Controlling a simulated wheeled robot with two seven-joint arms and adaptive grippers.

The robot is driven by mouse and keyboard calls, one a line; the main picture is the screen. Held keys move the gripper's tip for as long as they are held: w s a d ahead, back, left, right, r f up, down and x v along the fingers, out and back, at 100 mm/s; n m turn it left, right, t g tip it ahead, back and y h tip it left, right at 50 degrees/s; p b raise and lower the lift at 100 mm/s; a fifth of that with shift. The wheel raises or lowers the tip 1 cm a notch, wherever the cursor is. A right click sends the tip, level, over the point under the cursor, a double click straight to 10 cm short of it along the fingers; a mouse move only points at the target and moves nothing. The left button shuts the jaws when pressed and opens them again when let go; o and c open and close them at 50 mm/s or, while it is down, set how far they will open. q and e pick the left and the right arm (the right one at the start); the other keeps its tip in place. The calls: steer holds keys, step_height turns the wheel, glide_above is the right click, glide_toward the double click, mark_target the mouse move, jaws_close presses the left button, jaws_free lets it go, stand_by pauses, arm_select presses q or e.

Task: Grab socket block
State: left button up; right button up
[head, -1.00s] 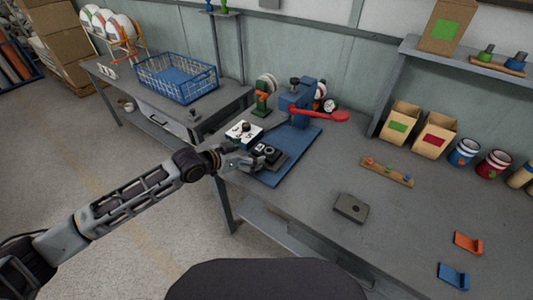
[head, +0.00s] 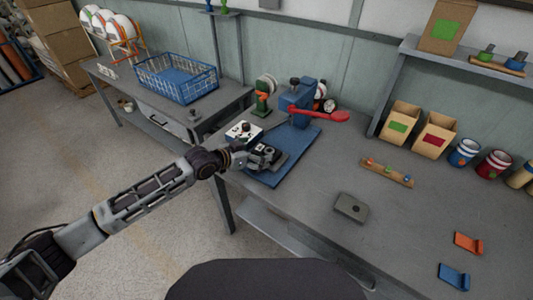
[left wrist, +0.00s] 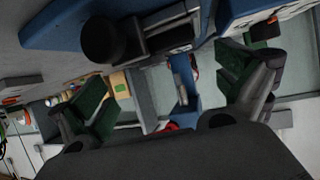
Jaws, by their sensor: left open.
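A dark grey block with a black round part (head: 266,150), which looks like the socket block, sits at the left edge of the blue press base (head: 298,150). My left gripper (head: 258,160) is at its near left side, partly hiding it. In the left wrist view my open gripper (left wrist: 165,92) shows its two green-padded fingers apart, with nothing held between them. The dark block (left wrist: 165,32) and a black cylinder (left wrist: 103,40) show above the fingers in that picture. Whether the fingers touch the block cannot be told. My right gripper is not in view.
The blue press (head: 298,100) has a red lever (head: 325,115). A white box with black knobs (head: 243,131) stands left of the block. A flat grey plate with a hole (head: 350,207) lies on the bench (head: 300,215). A wooden peg strip (head: 386,172) lies farther right.

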mark_target(266, 150)
arm_select(q)
steer(key=shift+x, duration=2.3)
steer(key=c, duration=0.7)
